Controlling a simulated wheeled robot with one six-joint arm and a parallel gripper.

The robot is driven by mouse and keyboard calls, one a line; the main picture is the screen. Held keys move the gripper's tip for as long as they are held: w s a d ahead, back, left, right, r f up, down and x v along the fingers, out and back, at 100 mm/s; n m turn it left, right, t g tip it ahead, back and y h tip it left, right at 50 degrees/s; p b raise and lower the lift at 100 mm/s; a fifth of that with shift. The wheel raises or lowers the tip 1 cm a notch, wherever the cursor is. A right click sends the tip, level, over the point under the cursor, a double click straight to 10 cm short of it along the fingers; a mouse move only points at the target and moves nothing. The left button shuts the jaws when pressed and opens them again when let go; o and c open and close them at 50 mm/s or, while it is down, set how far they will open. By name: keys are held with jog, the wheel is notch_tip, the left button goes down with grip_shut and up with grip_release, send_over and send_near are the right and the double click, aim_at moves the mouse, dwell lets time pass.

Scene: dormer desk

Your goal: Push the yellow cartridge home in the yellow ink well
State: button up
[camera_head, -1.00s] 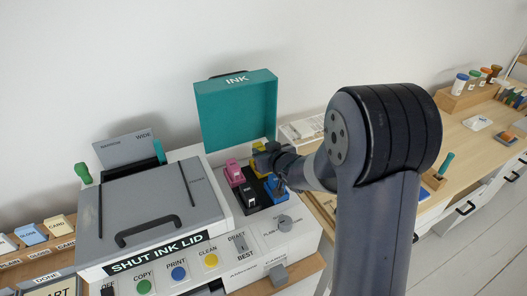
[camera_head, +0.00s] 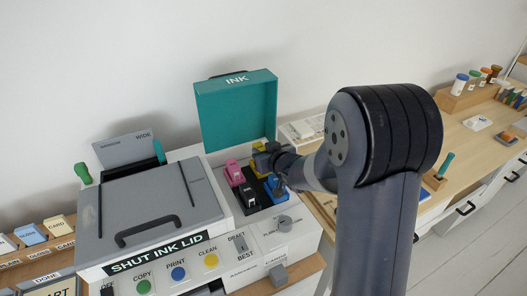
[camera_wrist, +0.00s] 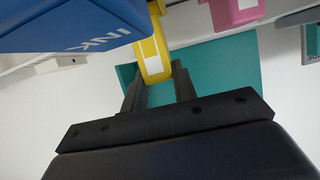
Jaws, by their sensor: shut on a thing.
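The yellow cartridge (camera_head: 262,161) is at the back right of the ink bay, partly hidden by my gripper (camera_head: 268,153). In the wrist view the yellow cartridge (camera_wrist: 152,58), with a white label, sits between the two dark fingers of my gripper (camera_wrist: 158,88), which is shut on it. The yellow ink well is hidden behind the gripper and cartridge, so I cannot tell how deep the cartridge sits.
Magenta (camera_head: 234,171), black (camera_head: 249,195) and blue (camera_head: 274,187) cartridges stand close by in the bay. The teal ink lid (camera_head: 236,112) stands open behind.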

jog(key=shift+f+b, duration=1.5)
jog(key=shift+f, duration=0.15)
jog(key=o, duration=1)
jog(key=v, duration=1.1)
jog(key=shift+a+r+p, duration=0.1)
jog(key=shift+p, duration=0.25)
jog(key=shift+w, duration=0.15)
jog(key=x, duration=1.1)
jog(key=shift+b, duration=0.3)
jog(key=shift+r+p, duration=0.3)
